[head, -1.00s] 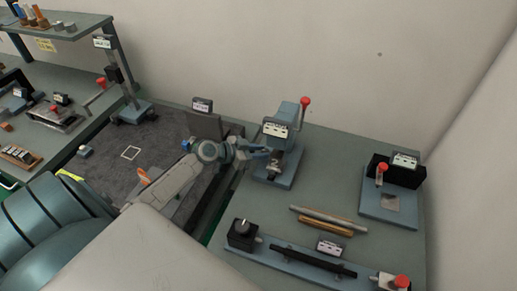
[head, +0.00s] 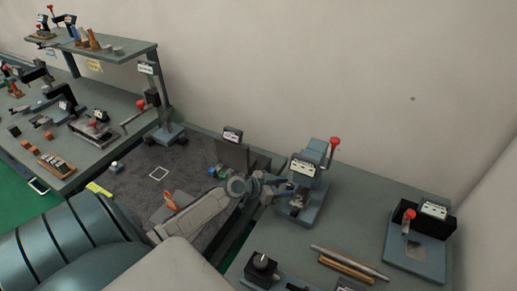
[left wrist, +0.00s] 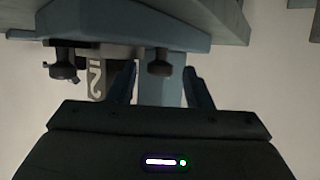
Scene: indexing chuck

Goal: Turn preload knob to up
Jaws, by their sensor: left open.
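My left gripper (head: 284,188) is open at the blue-grey press-like fixture (head: 317,175) with a red-balled lever. In the left wrist view, my open fingers (left wrist: 160,85) stand either side of a blue-grey post. A small black knob (left wrist: 159,62) shows between them; I cannot tell whether they touch it. A second black knob (left wrist: 62,65) and a grey marked block (left wrist: 97,75) are to its left. A black box with a round dial knob (head: 262,262) stands at the front of the bench. No readable label shows which knob is the preload knob. My right gripper is out of view.
Two rods (head: 348,264) lie on the right bench. A fixture with a red-tipped handle (head: 415,250) stands at the far right. A dark mat (head: 190,165) lies left of the press. A raised shelf (head: 105,45) stands at the back left.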

